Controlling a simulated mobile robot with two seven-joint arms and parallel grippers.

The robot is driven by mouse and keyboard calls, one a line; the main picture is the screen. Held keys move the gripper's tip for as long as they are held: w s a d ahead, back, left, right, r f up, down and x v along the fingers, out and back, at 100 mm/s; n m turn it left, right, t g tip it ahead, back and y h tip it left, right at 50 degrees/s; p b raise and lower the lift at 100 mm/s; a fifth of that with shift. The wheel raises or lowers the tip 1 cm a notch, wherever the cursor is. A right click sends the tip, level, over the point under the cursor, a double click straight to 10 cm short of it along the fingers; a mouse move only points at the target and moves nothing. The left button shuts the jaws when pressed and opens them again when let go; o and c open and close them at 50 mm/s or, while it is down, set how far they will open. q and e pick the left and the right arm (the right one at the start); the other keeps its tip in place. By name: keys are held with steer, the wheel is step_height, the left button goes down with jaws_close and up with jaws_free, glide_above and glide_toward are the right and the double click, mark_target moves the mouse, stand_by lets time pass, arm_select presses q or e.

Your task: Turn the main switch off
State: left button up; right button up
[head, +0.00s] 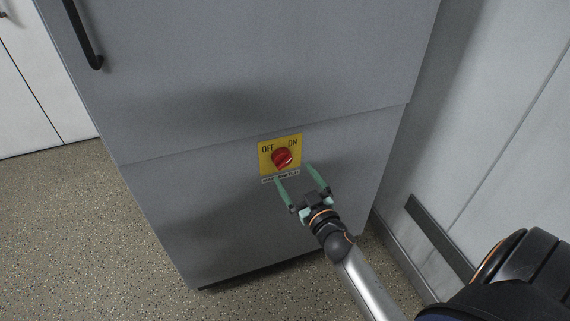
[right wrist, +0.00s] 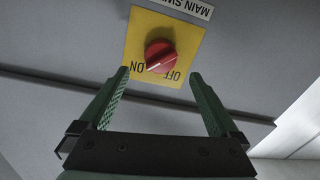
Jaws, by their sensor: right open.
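The main switch is a red rotary knob (head: 283,158) on a yellow plate (head: 265,164) marked OFF at left and ON at right, on the front of a grey cabinet. The knob's pointer appears turned towards ON. In the right wrist view the picture is upside down, and the red knob (right wrist: 160,55) has a white line slanting towards the ON side. My right gripper (head: 293,174) is open and empty, just below and in front of the knob. In the wrist view its green fingers (right wrist: 160,74) lie to either side of the knob, seemingly apart from it. My left gripper is out of view.
The grey cabinet (head: 230,90) has a horizontal seam above the switch and a black handle (head: 84,38) at upper left. A wall with a dark rail (head: 440,238) stands close on the right. Speckled floor (head: 80,230) is clear at the left.

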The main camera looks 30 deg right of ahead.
mark_target(286, 163)
steer(key=w, duration=0.3)
steer(key=w+d, duration=0.1)
steer(key=w, duration=0.1)
steer(key=shift+w, duration=0.15)
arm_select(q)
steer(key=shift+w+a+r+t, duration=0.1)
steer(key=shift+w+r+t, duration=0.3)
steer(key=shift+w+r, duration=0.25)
arm_select(e)
steer(key=shift+w, duration=0.45)
steer(key=c, duration=1.4)
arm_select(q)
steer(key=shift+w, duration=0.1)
arm_select(e)
steer(key=shift+o, duration=0.2)
